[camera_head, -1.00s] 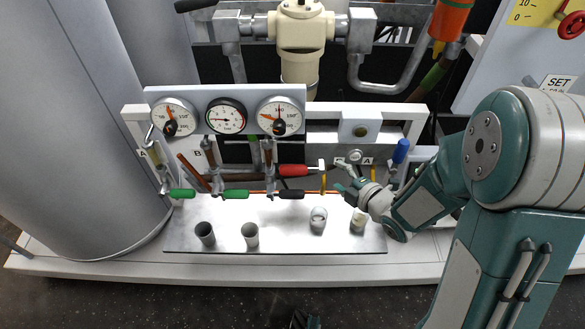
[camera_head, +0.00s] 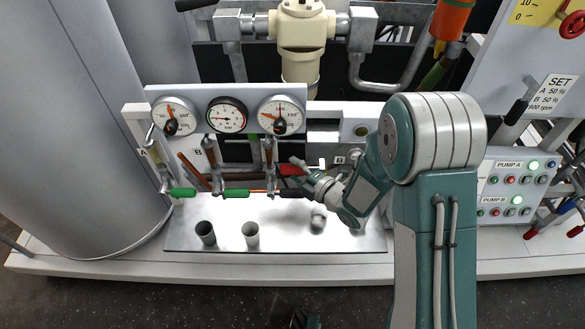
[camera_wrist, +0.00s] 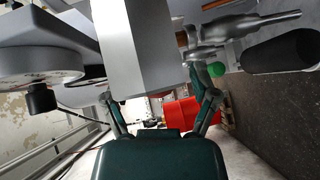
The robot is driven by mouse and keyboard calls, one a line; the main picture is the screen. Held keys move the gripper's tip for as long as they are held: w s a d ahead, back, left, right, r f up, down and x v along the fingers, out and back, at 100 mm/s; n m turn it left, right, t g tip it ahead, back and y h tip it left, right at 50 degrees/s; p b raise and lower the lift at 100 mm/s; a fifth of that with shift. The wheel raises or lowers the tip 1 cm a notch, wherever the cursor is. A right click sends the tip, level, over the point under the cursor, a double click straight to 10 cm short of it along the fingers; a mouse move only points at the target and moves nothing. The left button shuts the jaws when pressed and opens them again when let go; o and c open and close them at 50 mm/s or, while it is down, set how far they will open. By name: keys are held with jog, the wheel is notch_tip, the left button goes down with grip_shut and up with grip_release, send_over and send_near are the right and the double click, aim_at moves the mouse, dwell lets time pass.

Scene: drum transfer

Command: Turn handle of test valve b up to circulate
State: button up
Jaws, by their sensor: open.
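Contact with the handle cannot be told.
A black handle (camera_head: 292,192) and green handles (camera_head: 236,193) sit left of my gripper. Gauges (camera_head: 226,115) are mounted above. Cups (camera_head: 206,232) stand on the metal tray (camera_head: 283,240). In the wrist view a grey block (camera_wrist: 137,45) and a black handle (camera_wrist: 283,50) are close.

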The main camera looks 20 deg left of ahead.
jog(key=shift+w+a, duration=0.2)
jog(key=shift+a, duration=0.2)
jog(key=shift+d, duration=0.1)
grip_shut()
jog(key=shift+a, duration=0.2)
